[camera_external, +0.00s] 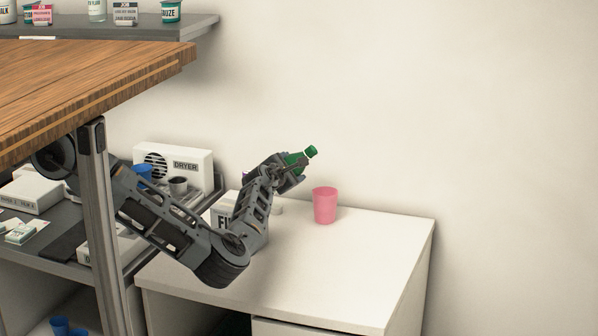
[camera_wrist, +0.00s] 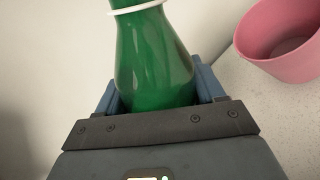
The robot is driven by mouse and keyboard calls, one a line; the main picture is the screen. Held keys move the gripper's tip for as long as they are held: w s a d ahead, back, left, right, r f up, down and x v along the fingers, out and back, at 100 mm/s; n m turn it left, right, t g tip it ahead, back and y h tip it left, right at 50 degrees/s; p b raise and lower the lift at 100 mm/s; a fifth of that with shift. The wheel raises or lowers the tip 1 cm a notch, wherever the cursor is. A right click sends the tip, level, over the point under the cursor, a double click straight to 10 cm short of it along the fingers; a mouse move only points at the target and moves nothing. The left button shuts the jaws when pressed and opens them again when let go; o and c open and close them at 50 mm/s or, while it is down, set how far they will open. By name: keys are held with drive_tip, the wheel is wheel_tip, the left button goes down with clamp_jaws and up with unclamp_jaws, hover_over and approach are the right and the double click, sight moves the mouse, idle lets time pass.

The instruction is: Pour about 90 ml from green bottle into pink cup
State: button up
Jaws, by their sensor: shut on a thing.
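A green bottle (camera_external: 296,159) is in my gripper (camera_external: 290,168), above the white counter. It is tilted, with its capped-looking neck end pointing up and to the right. In the wrist view the green bottle (camera_wrist: 150,62) sits between the two jaws of my gripper (camera_wrist: 160,98), with a white ring near its neck. The pink cup (camera_external: 325,206) stands upright on the counter, to the right of and below the bottle. The pink cup (camera_wrist: 285,42) also shows at the upper right of the wrist view, and its visible inside looks empty. The bottle and cup are apart.
The white counter (camera_external: 355,262) is clear in front of and right of the cup. A white box and a small round item stand behind my arm. A wooden tabletop (camera_external: 90,80) overhangs at upper left.

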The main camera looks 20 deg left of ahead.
drive_tip(key=shift+w+d+r+n+h+b, duration=0.1)
drive_tip(key=shift+d+r+n+h+b, duration=0.3)
drive_tip(key=shift+n, duration=0.5)
drive_tip(key=n, duration=0.1)
drive_tip(key=n+t+b, duration=0.1)
drive_tip(key=shift+a+r+n, duration=0.35)
drive_tip(key=shift+r+n, duration=0.05)
drive_tip(key=n+b, duration=0.1)
drive_tip(key=n, duration=0.1)
drive_tip(key=n+t+b, duration=0.1)
drive_tip(key=n+b, duration=0.1)
drive_tip(key=shift+a+r+h, duration=0.1)
drive_tip(key=shift+a+h, duration=0.1)
drive_tip(key=shift+h, duration=0.1)
drive_tip(key=shift+r, duration=0.15)
idle(1.4)
